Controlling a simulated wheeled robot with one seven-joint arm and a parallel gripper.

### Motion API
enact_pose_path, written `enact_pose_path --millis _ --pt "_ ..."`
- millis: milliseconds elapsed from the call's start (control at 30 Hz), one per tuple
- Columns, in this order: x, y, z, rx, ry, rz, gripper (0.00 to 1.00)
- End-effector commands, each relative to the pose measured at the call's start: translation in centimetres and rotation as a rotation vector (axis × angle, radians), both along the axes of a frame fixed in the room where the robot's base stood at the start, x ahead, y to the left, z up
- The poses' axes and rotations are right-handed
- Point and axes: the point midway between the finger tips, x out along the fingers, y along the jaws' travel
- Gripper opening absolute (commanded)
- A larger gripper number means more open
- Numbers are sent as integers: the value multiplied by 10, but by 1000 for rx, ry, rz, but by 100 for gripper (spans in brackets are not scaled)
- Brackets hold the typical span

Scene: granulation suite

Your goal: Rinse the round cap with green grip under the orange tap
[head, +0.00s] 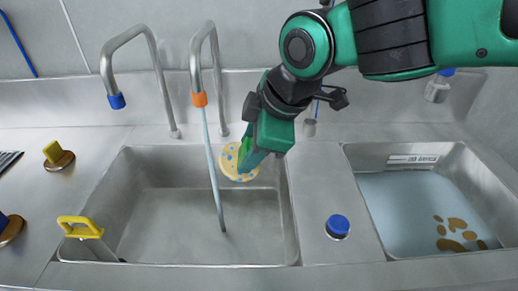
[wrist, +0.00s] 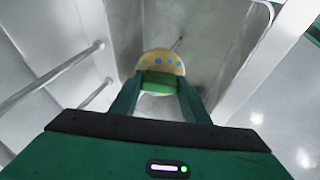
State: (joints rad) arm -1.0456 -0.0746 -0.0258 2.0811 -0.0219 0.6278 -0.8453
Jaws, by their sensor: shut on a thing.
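My gripper (head: 252,160) is shut on the round cap (head: 236,166) by its green grip and holds it over the left basin. The wrist view shows the cap (wrist: 161,64) between the fingers, with its green grip (wrist: 158,82). The cap's face is yellowish tan with several blue spots. The orange tap (head: 199,99) is a bent steel pipe with an orange tip. A thin bluish stream (head: 212,165) runs from it into the basin. The cap is right of the stream in the head view, seemingly apart from it.
A blue-tipped tap (head: 116,101) stands left of the orange one. The left basin (head: 180,250) looks otherwise empty. The right basin (head: 410,205) holds pale liquid and brown patches. A yellow-gripped cap (head: 58,157), a yellow handle (head: 80,228) and a blue-topped item (head: 338,226) surround the left basin.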

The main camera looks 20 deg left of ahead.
Motion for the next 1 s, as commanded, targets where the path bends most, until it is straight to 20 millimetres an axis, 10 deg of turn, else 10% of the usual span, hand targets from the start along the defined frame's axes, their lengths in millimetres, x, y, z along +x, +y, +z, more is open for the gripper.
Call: enact_pose_path --millis 1000 --pt "33 60 -13 0 -1 0 6"
